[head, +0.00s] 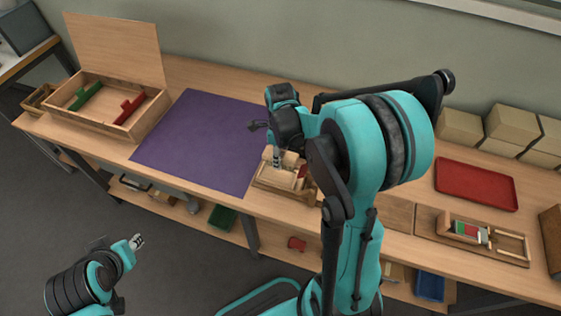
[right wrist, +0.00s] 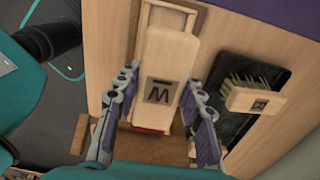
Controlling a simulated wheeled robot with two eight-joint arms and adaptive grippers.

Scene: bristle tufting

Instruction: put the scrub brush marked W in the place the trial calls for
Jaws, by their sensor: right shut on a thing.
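The scrub brush marked W (right wrist: 160,90) is a pale wooden block with a dark W plate, seen in the right wrist view. My right gripper (right wrist: 160,84) has one finger on each side of it and is shut on it. In the head view my right gripper (head: 277,157) is low over a wooden fixture (head: 268,185) at the table's front edge, right of the purple mat. The arm hides part of this spot. I cannot tell whether the brush rests on the fixture. My left gripper (head: 138,242) is off the table at lower left, its jaws too small to judge.
The purple mat (head: 195,140) is bare. An open wooden box (head: 150,118) holds green and red pieces. A red tray (head: 475,184), a wooden rack (head: 512,262) and cardboard boxes (head: 510,125) stand at right.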

